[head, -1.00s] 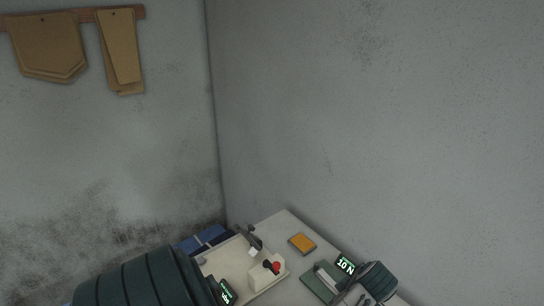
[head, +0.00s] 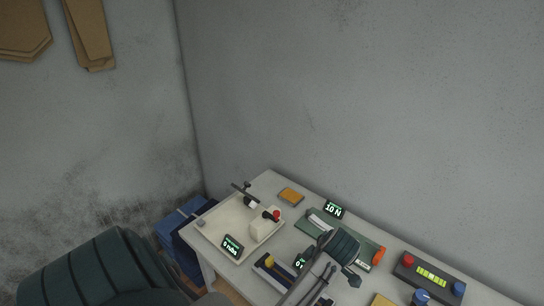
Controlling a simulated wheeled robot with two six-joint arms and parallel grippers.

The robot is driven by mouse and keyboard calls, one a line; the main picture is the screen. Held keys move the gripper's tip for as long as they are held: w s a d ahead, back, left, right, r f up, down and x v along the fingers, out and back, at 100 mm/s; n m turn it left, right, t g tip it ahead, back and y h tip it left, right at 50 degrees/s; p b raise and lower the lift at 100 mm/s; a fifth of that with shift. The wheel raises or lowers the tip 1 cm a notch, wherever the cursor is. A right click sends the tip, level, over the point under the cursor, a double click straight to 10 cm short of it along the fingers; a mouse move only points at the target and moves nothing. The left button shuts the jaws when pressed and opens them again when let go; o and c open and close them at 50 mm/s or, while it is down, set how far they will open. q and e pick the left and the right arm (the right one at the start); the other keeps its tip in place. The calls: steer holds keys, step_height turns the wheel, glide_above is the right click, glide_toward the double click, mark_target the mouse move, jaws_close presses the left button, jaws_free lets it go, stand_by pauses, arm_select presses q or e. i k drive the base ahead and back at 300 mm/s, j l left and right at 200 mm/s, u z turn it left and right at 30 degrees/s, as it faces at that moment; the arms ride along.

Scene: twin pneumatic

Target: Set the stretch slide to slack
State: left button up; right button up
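I cannot tell for certain which part is the stretch slide. A small dark unit with a yellow knob (head: 270,262) sits at the table's front edge, in a short track. A small display (head: 302,260) with green figures is beside it. The fingers of my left gripper cannot be made out there. My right gripper is not in view.
A cream tray (head: 220,226) holds a block with a red knob (head: 276,214). Behind are an orange pad (head: 291,195), a "10 N" display (head: 333,209) and a green plate (head: 313,228). A dark box with lit bars (head: 430,277) stands right. Blue crates (head: 178,222) stand left of the table.

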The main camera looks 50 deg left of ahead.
mark_target(376, 257)
steer(key=k, duration=0.25)
steer(key=i+j+z, duration=0.25)
steer(key=j+z, duration=0.15)
steer(key=i+j+z, duration=0.2)
steer(key=j+z, duration=0.25)
